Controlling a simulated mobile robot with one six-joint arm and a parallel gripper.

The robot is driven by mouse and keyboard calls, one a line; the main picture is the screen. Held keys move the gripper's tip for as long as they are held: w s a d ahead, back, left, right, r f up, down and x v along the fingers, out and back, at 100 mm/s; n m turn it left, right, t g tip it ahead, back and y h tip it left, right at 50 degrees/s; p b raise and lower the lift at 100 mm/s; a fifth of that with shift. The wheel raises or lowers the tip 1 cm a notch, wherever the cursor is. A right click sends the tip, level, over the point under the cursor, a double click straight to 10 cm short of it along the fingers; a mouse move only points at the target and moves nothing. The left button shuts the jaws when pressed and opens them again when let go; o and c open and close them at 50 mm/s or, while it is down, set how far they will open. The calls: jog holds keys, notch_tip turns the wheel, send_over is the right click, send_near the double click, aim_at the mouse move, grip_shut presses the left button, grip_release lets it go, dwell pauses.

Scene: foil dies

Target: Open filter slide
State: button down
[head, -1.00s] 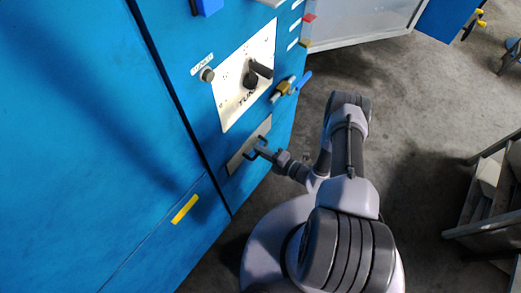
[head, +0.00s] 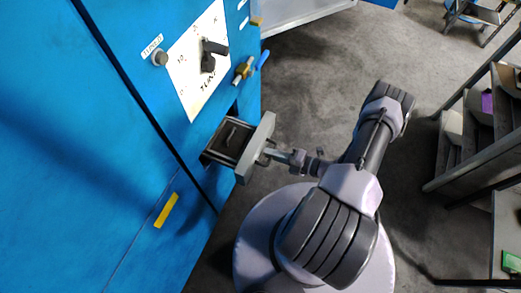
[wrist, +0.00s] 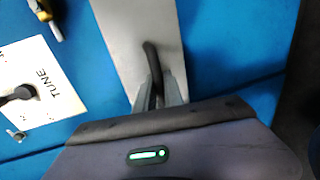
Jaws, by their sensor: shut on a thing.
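The filter slide (head: 229,136) is a drawer with a grey front plate and a dark tray behind it. In the head view it stands well out from the blue cabinet. In the wrist view its plate (wrist: 112,42) is upright in the picture, with a dark bar handle (wrist: 151,58). My gripper (head: 268,157) is at the front plate, to its right in the head view. In the wrist view my gripper (wrist: 158,92) is shut on the handle. The fingers hide the handle's lower part.
The blue cabinet (head: 90,150) fills the left. Above the slide are a white TUNE panel (head: 186,85) with a dark knob (head: 208,62) and a valve with a blue lever (head: 262,61). Grey shelving (head: 470,150) stands at the right. The floor between is clear.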

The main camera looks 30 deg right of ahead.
jog(key=shift+v, duration=0.75)
jog(key=shift+f, duration=0.15)
jog(key=c, duration=1.5)
grip_release()
jog(key=shift+o, duration=0.2)
jog(key=p+v, duration=0.2)
jog(key=v, duration=1.5)
jog(key=shift+s+d, duration=0.15)
jog(key=shift+s, duration=0.1)
